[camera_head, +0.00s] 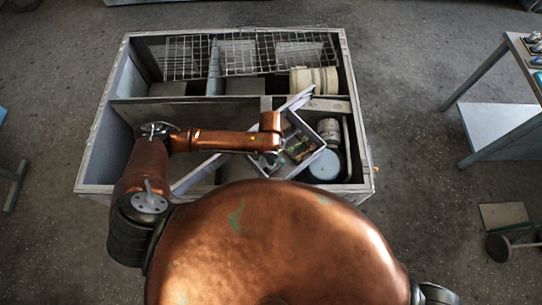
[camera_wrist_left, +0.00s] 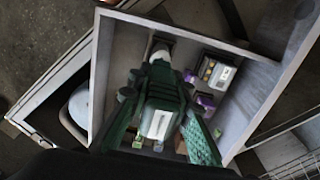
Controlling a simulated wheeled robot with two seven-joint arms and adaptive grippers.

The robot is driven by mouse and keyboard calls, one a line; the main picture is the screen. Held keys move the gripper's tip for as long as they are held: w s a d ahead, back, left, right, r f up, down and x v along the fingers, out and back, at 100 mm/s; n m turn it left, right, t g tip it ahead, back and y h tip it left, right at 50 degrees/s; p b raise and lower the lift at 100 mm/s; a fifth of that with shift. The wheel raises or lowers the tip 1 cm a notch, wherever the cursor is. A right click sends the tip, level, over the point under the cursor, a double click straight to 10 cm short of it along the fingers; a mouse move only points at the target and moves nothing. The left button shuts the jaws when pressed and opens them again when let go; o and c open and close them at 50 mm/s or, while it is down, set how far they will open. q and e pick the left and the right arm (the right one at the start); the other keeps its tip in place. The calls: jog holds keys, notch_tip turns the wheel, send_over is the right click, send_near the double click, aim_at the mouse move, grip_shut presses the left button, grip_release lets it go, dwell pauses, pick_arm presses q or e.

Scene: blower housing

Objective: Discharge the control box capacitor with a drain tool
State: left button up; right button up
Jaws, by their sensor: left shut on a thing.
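The control box (camera_head: 301,148) is a grey open-topped box that sits tilted in the front right of the blower housing (camera_head: 103,140). My left gripper (camera_head: 272,158) is at its left side in the head view. In the left wrist view, my left gripper (camera_wrist_left: 160,92) is shut on a dark green thing with a pale label, probably the drain tool (camera_wrist_left: 157,122), over the inside of the control box (camera_wrist_left: 103,60). A pale rounded part, possibly the capacitor (camera_wrist_left: 160,50), shows just beyond it. I cannot tell whether they touch. My right gripper is out of view.
In the box, a white-topped component (camera_wrist_left: 221,74) has purple parts beside it. The housing also holds a beige cylinder (camera_head: 314,80), wire mesh (camera_head: 240,55) and a round grey-blue part (camera_head: 324,165). A workbench (camera_head: 520,65) stands at the right. Open floor surrounds the housing.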

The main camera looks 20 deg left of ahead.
pick_arm(q)
jog(key=shift+f, duration=0.25)
dwell(0.8)
jog(key=shift+p, duration=0.3)
dwell(0.7)
jog(key=shift+f, duration=0.1)
dwell(0.9)
jog(key=shift+s, duration=0.1)
dwell(1.0)
jog(key=shift+f, duration=0.1)
dwell(1.2)
dwell(1.0)
dwell(0.4)
notch_tip(320, 180, up, 5)
jog(key=p, duration=0.6)
jog(key=shift+r, duration=1.1)
